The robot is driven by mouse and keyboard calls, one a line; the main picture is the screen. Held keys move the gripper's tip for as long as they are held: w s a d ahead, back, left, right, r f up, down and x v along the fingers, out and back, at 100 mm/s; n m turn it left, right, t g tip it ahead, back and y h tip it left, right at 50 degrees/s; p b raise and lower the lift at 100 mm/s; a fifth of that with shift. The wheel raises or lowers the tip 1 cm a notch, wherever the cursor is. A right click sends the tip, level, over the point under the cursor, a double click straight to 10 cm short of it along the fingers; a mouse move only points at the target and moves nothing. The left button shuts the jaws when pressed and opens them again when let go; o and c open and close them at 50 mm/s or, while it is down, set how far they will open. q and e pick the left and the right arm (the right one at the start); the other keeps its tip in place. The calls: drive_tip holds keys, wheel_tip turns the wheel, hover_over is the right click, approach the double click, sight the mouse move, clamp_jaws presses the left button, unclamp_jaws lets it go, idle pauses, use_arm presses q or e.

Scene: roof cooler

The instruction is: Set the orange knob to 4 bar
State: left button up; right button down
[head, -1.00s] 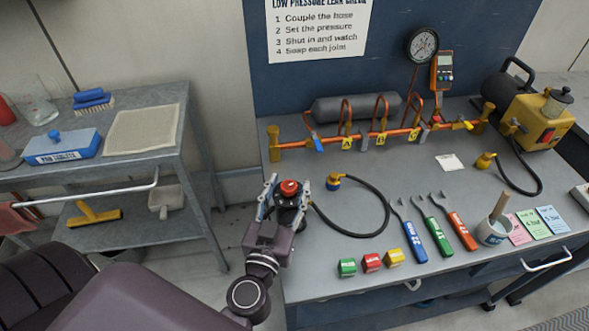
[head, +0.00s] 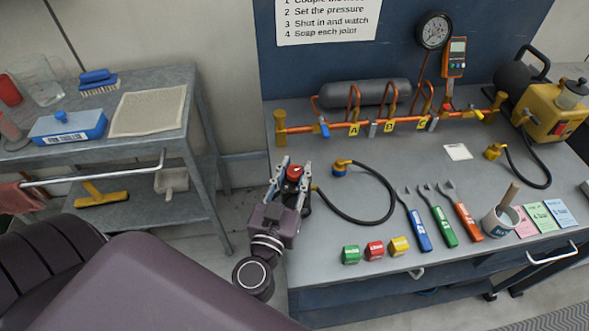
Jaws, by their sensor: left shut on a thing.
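The orange-red knob (head: 294,172) sits on top of a dark regulator body at the left edge of the workbench, where the black hose (head: 352,213) begins. My left gripper (head: 293,178) comes from below, with its fingers on either side of the knob, shut on it. The fingers and wrist hide much of the dark body, and any scale on the knob is too small to read. A round dial gauge (head: 434,30) stands above the pipe manifold, its needle too small to read. My right gripper is not in view.
The workbench (head: 440,285) holds green, red and yellow blocks, several wrenches (head: 442,215), a cup (head: 499,220) and coloured cards. Copper pipework (head: 390,124) runs along the back. A grey side table (head: 190,110) stands left, with a gap between.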

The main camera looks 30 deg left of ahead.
use_arm(q)
drive_tip(key=shift+a+m+h, duration=0.1)
drive_tip(key=shift+m+h, duration=0.7)
drive_tip(key=shift+h, duration=0.5)
drive_tip(key=shift+m+h+p, duration=0.3)
drive_tip(key=shift+h, duration=0.1)
